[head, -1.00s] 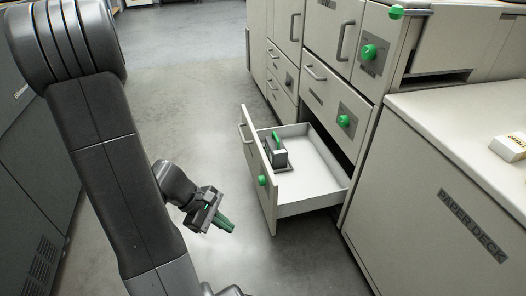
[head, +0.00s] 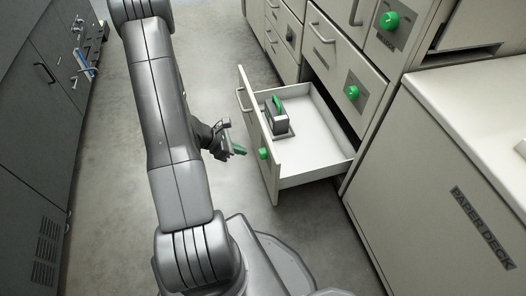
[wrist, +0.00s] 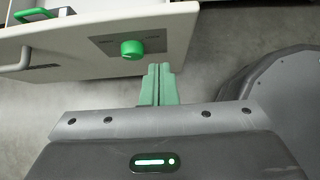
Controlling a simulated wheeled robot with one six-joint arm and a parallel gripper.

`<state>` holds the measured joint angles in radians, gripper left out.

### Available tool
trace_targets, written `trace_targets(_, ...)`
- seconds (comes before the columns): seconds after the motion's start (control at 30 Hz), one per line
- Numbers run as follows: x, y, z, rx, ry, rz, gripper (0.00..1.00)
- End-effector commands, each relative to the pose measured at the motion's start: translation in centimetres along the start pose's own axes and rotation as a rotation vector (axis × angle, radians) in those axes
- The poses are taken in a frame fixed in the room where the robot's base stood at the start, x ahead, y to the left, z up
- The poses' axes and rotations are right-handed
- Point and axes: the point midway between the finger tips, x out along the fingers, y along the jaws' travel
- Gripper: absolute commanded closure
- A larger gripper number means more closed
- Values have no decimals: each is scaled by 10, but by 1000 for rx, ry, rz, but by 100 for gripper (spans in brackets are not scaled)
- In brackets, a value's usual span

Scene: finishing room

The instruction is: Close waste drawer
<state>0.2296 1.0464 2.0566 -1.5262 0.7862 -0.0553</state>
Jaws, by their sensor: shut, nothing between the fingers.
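The waste drawer (head: 325,150) is pulled out from the cabinet, low in the head view. Its front panel (head: 259,135) has a bar handle (head: 243,101) and a green knob (head: 264,153). In the wrist view the drawer front (wrist: 85,45) with its green knob (wrist: 132,49) fills the upper left. My gripper (head: 240,150) is just left of the drawer front, apart from it in the head view. In the wrist view its green fingers (wrist: 159,84) are together and empty, just below and right of the knob. Whether the tips touch the panel I cannot tell.
A dark box with a green handle (head: 278,115) stands inside the drawer. A paper deck cabinet (head: 450,170) is at the right, and closed drawers with green knobs rise above. Dark cabinets (head: 40,120) line the left; the floor between is open.

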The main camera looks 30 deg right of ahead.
Motion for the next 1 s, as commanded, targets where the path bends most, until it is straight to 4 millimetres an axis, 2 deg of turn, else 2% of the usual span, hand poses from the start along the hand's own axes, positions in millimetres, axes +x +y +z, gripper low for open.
trace_targets(0.03, 13, -1, -2, 2, 0, -4, 100)
trace_targets(0.33, 67, -1, 0, 4, 0, -4, 100)
trace_targets(0.6, 84, 0, 23, 4, 0, -1, 100)
trace_targets(1.0, 88, 0, 29, 0, 0, 0, 100)
